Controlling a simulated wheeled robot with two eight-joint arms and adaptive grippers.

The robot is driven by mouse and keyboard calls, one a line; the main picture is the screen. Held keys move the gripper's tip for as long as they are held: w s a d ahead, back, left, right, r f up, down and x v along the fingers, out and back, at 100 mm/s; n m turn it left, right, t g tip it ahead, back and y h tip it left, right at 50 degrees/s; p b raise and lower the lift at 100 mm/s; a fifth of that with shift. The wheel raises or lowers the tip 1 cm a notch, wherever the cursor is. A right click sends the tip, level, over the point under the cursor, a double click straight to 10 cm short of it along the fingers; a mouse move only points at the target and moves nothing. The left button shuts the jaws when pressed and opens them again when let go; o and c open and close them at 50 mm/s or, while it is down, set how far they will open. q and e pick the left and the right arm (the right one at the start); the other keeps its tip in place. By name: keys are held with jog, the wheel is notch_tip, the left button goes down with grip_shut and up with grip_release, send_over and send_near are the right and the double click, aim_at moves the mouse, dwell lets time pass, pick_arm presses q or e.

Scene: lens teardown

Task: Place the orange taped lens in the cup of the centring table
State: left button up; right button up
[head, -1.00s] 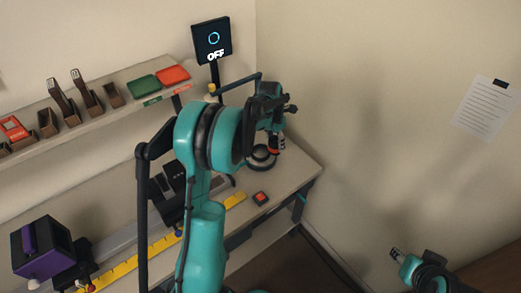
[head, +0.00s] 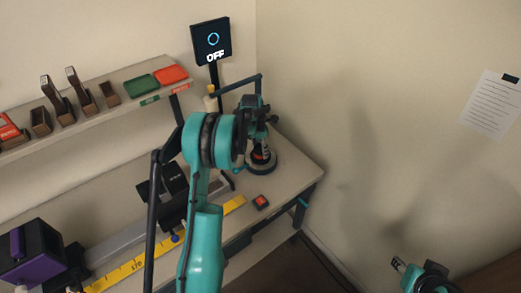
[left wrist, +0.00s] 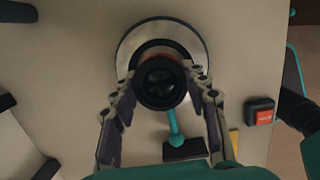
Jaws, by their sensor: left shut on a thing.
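My left gripper (head: 259,150) is shut on the orange taped lens (head: 261,157). In the left wrist view, the fingers (left wrist: 160,88) grip the dark round lens (left wrist: 160,82) from both sides, and a bit of orange tape shows at its upper edge. The lens is over the middle of the round centring table (head: 262,170), which also shows in the left wrist view (left wrist: 126,48). The lens hides the cup, so I cannot tell whether it touches it. My right gripper (head: 398,263) is small at the lower right, away from the bench; its opening is unclear.
A red push button (head: 261,201) sits on the bench in front of the centring table. A screen reading OFF (head: 211,41) stands behind. A shelf holds a green tray (head: 141,84), a red tray (head: 171,74) and brown holders. A yellow scale (head: 130,266) runs along the bench.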

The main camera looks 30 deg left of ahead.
pick_arm(q)
jog(key=shift+f, duration=0.15)
jog(key=o, duration=1.2)
jog(key=shift+o, duration=0.2)
